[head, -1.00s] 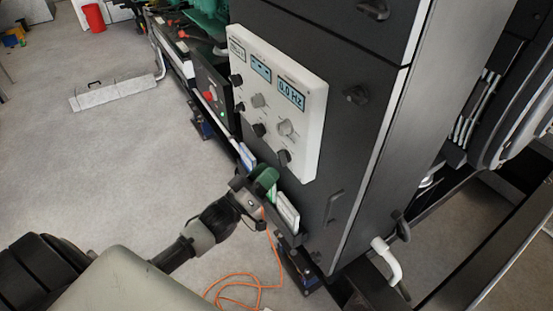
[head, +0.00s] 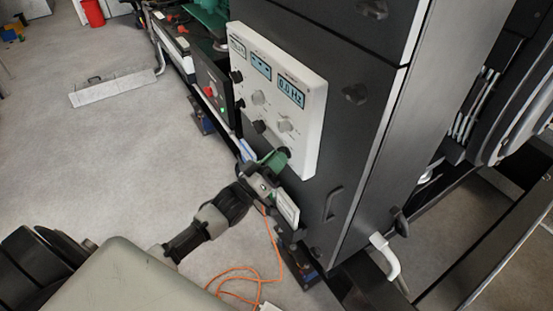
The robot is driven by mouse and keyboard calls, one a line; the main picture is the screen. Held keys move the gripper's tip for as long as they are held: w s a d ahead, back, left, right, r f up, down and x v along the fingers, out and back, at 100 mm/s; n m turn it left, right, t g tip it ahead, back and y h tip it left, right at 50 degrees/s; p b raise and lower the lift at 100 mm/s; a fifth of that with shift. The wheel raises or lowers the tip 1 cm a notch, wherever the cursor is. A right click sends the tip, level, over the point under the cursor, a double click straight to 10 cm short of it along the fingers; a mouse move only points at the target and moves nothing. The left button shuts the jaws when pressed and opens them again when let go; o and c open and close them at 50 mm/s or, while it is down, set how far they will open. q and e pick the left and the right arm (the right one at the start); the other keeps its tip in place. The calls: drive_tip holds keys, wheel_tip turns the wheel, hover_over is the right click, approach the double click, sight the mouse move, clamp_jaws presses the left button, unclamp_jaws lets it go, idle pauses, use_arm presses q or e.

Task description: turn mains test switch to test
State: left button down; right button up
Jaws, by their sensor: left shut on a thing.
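The white control panel (head: 305,128) is on the front of the dark cabinet and carries several black and grey knobs and small displays. Its labels are too small to read, so I cannot confirm which knob is the mains test switch. My left gripper (head: 277,158), with green fingers, is at the panel's bottom edge, shut on the lowest black knob (head: 285,152). The fingers partly hide this knob, and its pointer position cannot be made out. My right gripper is not in view.
A black cabinet (head: 345,150) with door handles fills the middle. A white pipe (head: 386,258) sticks out low at its right. An orange cable (head: 238,270) lies on the floor below my arm. The grey floor (head: 120,150) at left is mostly clear.

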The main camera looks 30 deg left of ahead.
use_arm(q)
drive_tip(key=shift+w+a+m+g+h+b, duration=0.1)
drive_tip(key=shift+m+g+h+b, duration=0.9)
drive_tip(key=shift+m, duration=1.9)
drive_tip(key=shift+a+m+g+h+b, duration=0.1)
drive_tip(key=shift+m+g+h+b, duration=0.35)
drive_tip(key=shift+m+h+b, duration=1.7)
drive_tip(key=shift+w+a+m+g+h+b, duration=0.15)
drive_tip(key=shift+m+g+h, duration=0.55)
drive_tip(key=shift+m, duration=2.95)
drive_tip(key=shift+s+d, duration=0.1)
drive_tip(key=c, duration=1.2)
unclamp_jaws()
